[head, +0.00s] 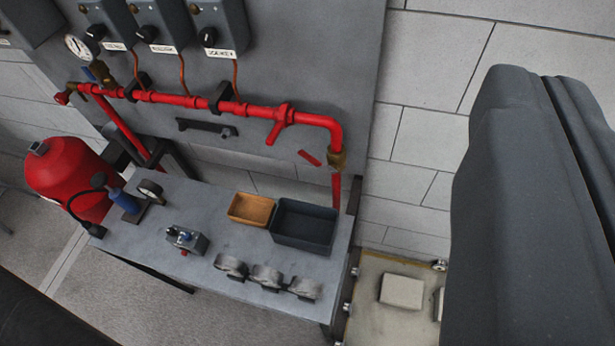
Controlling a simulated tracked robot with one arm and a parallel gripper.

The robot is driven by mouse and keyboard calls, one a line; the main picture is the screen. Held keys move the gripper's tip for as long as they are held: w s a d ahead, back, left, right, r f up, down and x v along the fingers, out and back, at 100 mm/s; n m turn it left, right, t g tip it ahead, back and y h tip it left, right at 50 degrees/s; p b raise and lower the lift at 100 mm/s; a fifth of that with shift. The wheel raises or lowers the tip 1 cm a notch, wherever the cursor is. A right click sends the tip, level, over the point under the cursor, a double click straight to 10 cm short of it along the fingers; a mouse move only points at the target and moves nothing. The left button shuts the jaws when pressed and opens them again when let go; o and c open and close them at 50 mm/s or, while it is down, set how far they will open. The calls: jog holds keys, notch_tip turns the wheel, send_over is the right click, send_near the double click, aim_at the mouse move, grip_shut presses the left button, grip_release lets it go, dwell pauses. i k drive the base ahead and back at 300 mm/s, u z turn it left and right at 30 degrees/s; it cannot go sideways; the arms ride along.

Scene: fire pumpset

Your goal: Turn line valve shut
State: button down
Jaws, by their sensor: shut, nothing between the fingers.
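A red pipe line (185,101) runs across the grey panel and bends down at the right end. A red fitting with short arms (281,120) sits on this line, left of the bend; it looks like the line valve, but its setting cannot be read. A short red bar (310,158) shows below it, and I cannot tell what it is joined to. A brass collar (337,159) is on the downward pipe. My gripper (548,76) is the large dark grey shape at the right edge. It is shut and empty, and appears apart from the pipe.
The grey bench (200,208) holds an orange tray (251,208), a dark tray (304,226), several gauges and a small device (186,239). A red tank (68,177) stands left. Control boxes (217,26) and a dial gauge (78,47) are above the pipe.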

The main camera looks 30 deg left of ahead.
aim_at(301, 152)
jog(key=u, duration=1.1)
jog(key=k, duration=0.75)
jog(key=z, duration=0.9)
jog(key=i, duration=1)
jog(key=u, duration=0.05)
